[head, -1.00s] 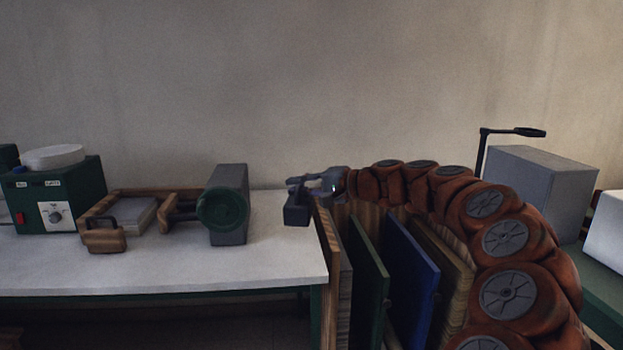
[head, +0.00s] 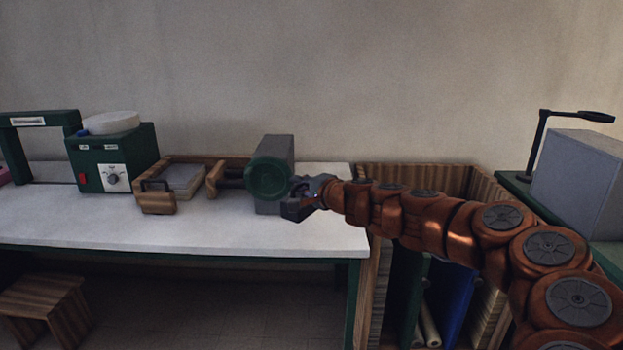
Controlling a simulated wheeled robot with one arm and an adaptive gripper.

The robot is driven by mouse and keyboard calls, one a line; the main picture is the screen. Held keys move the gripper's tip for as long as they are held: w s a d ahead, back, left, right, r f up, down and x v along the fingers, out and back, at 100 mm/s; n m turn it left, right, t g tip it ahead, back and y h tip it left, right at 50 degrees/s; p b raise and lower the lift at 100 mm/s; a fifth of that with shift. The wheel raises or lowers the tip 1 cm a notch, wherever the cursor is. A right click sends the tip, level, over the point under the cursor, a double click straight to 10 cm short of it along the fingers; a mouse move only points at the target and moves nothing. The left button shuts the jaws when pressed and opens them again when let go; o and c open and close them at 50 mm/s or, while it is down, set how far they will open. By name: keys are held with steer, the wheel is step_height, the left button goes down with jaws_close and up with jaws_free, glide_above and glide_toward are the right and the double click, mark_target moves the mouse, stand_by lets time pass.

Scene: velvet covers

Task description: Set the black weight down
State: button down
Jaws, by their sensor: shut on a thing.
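The black weight (head: 294,211) is a small dark block at the tip of my orange arm, over the right part of the white table (head: 130,232). My gripper (head: 307,191) is shut on it from the right. The weight is in front of the grey block with a round green face (head: 268,179) and overlaps it in the picture. Part of the weight is hidden by my gripper. I cannot tell whether its underside touches the table top.
A wooden tray frame with a grey pad (head: 182,180) and a green device with a dial (head: 112,160) stand further left. The front left of the table is clear. A wooden rack (head: 420,178) with upright boards adjoins the table's right edge.

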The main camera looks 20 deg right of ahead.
steer(key=shift+w+a+f, duration=0.25)
steer(key=shift+a, duration=0.35)
steer(key=shift+w+a+f+m+h, duration=0.2)
steer(key=shift+w+f+m+h, duration=0.1)
steer(key=shift+f+h, duration=0.15)
steer(key=w+a+f+m+h, duration=0.2)
steer(key=w+a+f+h, duration=0.1)
steer(key=w+a+f, duration=0.1)
steer(key=shift+w+a+f+m+t, duration=0.35)
steer(key=shift+a+f, duration=0.25)
steer(key=shift+a, duration=0.6)
steer(key=shift+w+h, duration=0.1)
steer(key=shift+h, duration=0.15)
steer(key=shift+f, duration=0.15)
